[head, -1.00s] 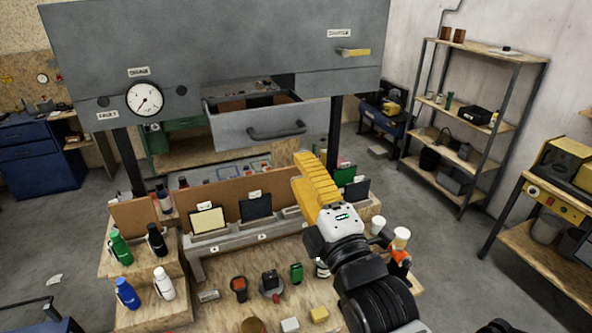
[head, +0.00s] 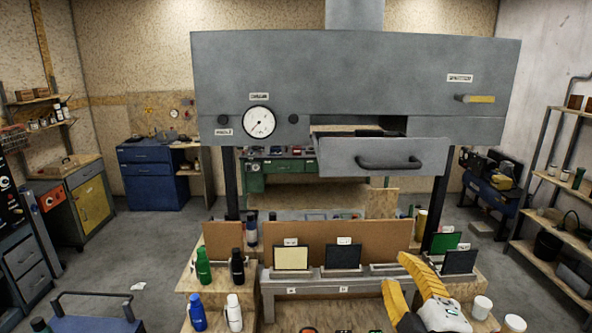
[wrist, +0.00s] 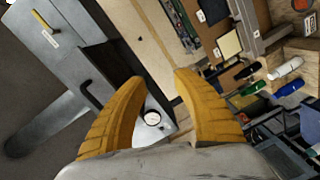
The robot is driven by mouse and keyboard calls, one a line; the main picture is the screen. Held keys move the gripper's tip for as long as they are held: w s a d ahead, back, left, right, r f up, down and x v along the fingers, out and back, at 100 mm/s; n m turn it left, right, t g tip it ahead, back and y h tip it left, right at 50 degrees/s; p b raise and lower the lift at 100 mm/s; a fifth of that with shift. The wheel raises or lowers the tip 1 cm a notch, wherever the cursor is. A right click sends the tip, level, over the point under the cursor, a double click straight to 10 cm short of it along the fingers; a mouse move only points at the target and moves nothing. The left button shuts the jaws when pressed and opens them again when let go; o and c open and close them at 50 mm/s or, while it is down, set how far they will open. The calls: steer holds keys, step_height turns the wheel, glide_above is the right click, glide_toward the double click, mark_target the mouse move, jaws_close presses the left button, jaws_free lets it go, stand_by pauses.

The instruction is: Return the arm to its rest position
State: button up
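My gripper (head: 408,290) is at the bottom right of the head view, in front of the bench with its yellow fingers pointing up and left. In the wrist view my gripper (wrist: 160,95) shows two yellow fingers spread wide apart with nothing between them. It is open and empty. Most of my arm is out of the head view.
A grey cabinet (head: 330,85) with an open drawer (head: 385,155) hangs above the wooden bench (head: 190,270). Bottles, including a green one (head: 203,265), and panels stand on the bench. Shelves (head: 560,180) stand at the right. Open floor (head: 130,245) lies to the left.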

steer(key=s+f+m+g+b, duration=0.3)
steer(key=f+b, duration=0.5)
steer(key=f, duration=0.5)
steer(key=s+f+m+g+b, duration=0.3)
steer(key=f+m+b, duration=0.3)
steer(key=f+b, duration=0.3)
steer(key=s+f+m+g+b, duration=0.2)
steer(key=f+b, duration=0.6)
steer(key=f, duration=0.9)
steer(key=m+g, duration=0.2)
steer(key=shift+s+a+f+m+b, duration=0.15)
steer(key=shift+s+f+m+b, duration=0.15)
steer(key=shift+s, duration=0.1)
steer(key=shift+r, duration=0.15)
